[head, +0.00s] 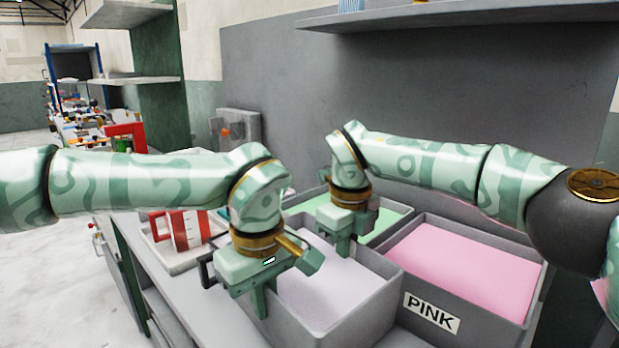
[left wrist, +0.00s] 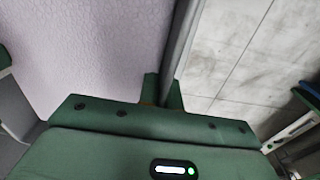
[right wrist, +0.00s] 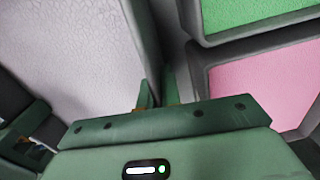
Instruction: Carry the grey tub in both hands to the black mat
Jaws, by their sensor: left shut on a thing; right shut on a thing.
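The grey tub (head: 374,309), filled with pale lilac stuff, is at the bench's front, level as far as I can tell. My left gripper (head: 262,302) is shut on its left wall. In the left wrist view, the fingers (left wrist: 162,92) pinch the tub's rim (left wrist: 181,38). My right gripper (head: 343,246) is shut on the opposite wall, towards the back right. In the right wrist view, the fingers (right wrist: 159,90) straddle that rim (right wrist: 143,40). The tub's underside is hidden, so I cannot tell whether it is lifted. I do not see the black mat.
A tub with pink contents (head: 470,272), labelled PINK, stands close on the right. A green-filled tub (head: 388,222) is behind. A grey shelf (head: 450,14) hangs above.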

